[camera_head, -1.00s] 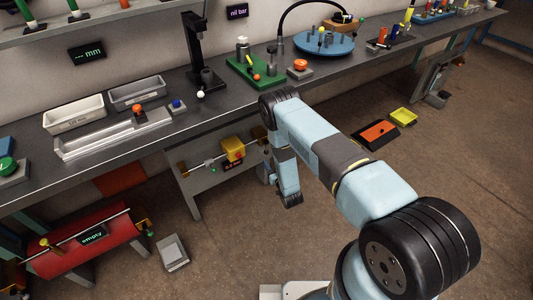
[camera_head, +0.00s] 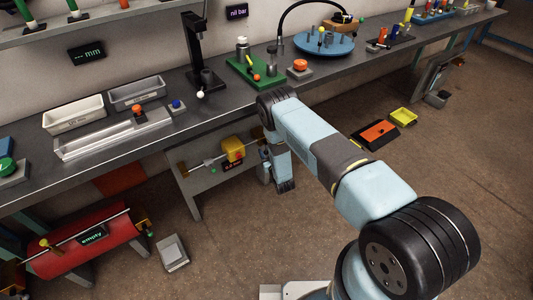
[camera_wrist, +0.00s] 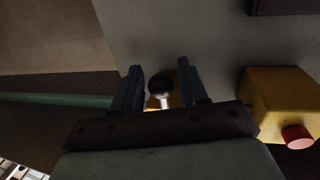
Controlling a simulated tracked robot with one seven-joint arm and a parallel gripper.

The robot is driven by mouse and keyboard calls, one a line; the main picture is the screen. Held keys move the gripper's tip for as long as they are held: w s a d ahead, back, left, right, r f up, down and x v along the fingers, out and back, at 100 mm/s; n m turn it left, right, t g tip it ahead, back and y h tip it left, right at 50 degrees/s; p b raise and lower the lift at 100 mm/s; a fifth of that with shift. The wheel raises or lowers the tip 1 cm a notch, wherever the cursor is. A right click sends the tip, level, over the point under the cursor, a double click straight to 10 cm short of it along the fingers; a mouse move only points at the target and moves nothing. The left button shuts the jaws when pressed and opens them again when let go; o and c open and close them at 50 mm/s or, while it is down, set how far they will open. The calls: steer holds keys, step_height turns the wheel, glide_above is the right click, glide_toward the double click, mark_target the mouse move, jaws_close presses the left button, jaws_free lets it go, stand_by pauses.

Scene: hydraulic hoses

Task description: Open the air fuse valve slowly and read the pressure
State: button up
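In the wrist view a dark ball knob (camera_wrist: 160,83) on a pale stem stands between the two fingers of my gripper (camera_wrist: 158,85). The fingers are apart, with gaps on both sides of the knob, so the gripper is open around it. A yellow part shows behind the stem, mostly hidden; I cannot tell for certain that this is the air fuse valve. In the head view my gripper (camera_head: 285,186) points down beside the panel (camera_head: 205,185) under the bench.
A yellow box (camera_head: 232,149) sits on the panel; a yellow box with a red button (camera_wrist: 297,137) is right of my gripper in the wrist view. A red tank (camera_head: 80,250) marked "empty" is at lower left. The bench edge (camera_head: 215,108) runs above my gripper.

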steer(key=c, duration=0.8)
jaws_close()
steer(key=shift+d, duration=0.2)
steer(key=shift+a, duration=0.15)
